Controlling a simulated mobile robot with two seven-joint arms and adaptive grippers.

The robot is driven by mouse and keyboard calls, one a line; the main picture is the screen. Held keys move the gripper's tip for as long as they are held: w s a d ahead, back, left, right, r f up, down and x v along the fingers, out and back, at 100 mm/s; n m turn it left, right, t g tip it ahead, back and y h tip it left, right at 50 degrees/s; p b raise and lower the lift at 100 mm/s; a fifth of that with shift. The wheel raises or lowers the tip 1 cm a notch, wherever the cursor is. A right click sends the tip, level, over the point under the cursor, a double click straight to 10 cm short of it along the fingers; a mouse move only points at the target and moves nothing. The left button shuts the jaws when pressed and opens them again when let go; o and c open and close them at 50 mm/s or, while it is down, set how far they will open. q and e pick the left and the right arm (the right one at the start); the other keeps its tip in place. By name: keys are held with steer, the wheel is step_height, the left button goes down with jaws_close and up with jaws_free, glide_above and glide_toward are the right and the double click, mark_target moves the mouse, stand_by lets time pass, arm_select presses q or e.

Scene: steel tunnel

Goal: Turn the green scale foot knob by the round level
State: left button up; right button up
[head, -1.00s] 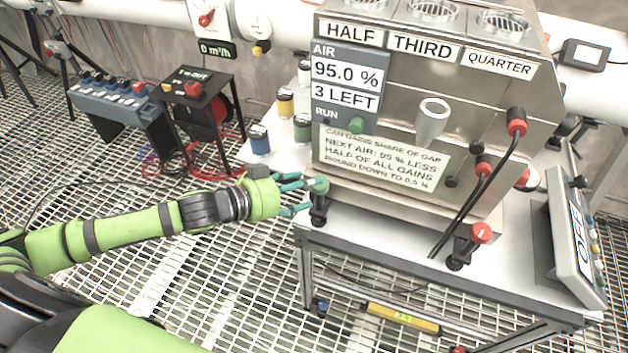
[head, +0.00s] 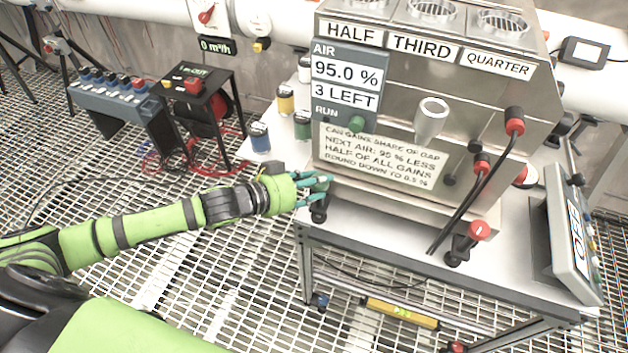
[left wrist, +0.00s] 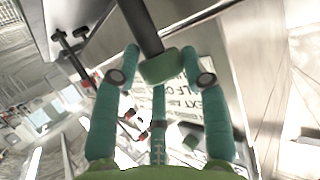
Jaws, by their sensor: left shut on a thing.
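The green scale foot knob (head: 320,184) sits on a black foot at the front left corner of the steel machine (head: 455,110). My left gripper (head: 315,188) reaches it from the left, with teal fingers shut on it. In the left wrist view the green knob (left wrist: 167,66) shows between the fingertips, with a dark shaft behind it. The fingers hide part of the knob in the head view. I cannot make out a round level. My right gripper is not in view.
Small coloured jars (head: 260,138) stand on the white table top left of the machine. A tilted grey panel (head: 574,240) is at the right. A yellow bar (head: 400,313) lies below.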

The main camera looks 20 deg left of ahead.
arm_select(q)
steer(key=shift+d+r+n+t+y+p, duration=0.1)
steer(key=shift+r+n+t+y+p, duration=0.1)
steer(key=shift+n+t+y+p, duration=0.25)
steer(key=shift+d+r+n+t+y+p, duration=0.1)
steer(key=shift+r+n+t+y+p, duration=0.15)
steer(key=shift+n+y+p, duration=0.3)
steer(key=shift+w+n+t+y+p, duration=0.1)
steer(key=shift+n+t+y+p, duration=0.25)
steer(key=shift+n+y, duration=0.55)
steer(key=shift+a+f, duration=0.1)
steer(key=o, duration=1.1)
steer(key=shift+f, duration=0.1)
